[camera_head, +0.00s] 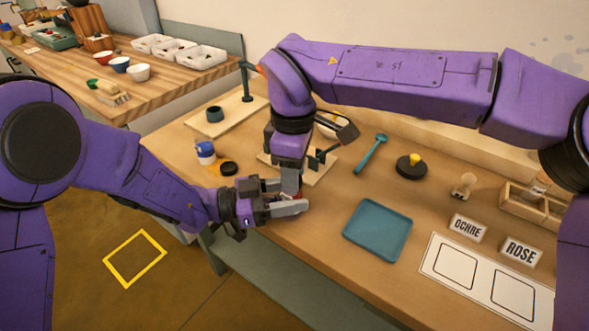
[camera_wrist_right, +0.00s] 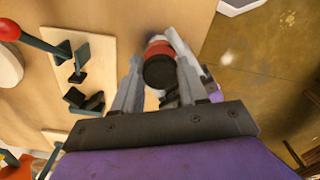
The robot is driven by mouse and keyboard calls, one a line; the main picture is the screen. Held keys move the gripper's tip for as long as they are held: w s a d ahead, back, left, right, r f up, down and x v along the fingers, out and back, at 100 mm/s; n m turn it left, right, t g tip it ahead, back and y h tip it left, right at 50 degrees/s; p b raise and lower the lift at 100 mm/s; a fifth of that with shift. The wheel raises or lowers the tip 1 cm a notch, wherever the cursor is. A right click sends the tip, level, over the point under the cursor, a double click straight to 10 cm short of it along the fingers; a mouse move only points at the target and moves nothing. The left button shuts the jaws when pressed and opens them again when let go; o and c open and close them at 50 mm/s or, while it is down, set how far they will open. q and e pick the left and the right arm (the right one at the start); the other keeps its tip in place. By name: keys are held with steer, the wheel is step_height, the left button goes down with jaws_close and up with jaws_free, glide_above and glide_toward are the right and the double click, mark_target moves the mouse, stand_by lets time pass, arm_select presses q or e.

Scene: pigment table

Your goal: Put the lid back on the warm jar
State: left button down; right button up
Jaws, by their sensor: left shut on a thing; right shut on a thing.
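My right gripper (camera_head: 291,190) points down over the table's front edge, close against my left gripper (camera_head: 288,206), which comes in from the left. In the right wrist view, a dark round lid (camera_wrist_right: 159,73) sits between my right fingers, and the red jar (camera_wrist_right: 158,47) is right behind it. The lid seems to be at the jar's mouth; I cannot tell if it is fully seated. My left gripper's pale finger (camera_wrist_right: 184,45) is beside the red jar. In the head view, the grippers mostly hide jar and lid.
A blue-and-white jar (camera_head: 205,153) and a black disc (camera_head: 229,168) stand left of the grippers, by an orange patch. A board with a dark green stand (camera_head: 318,160) is just behind. A teal tray (camera_head: 377,230) lies to the right, near label cards (camera_head: 467,228).

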steer(key=m, duration=0.7)
steer(key=shift+s+a, duration=0.1)
steer(key=shift+s, duration=0.1)
steer(key=o, duration=1)
step_height(320, 180, up, 4)
steer(key=shift+r, duration=0.25)
steer(key=shift+c, duration=0.4)
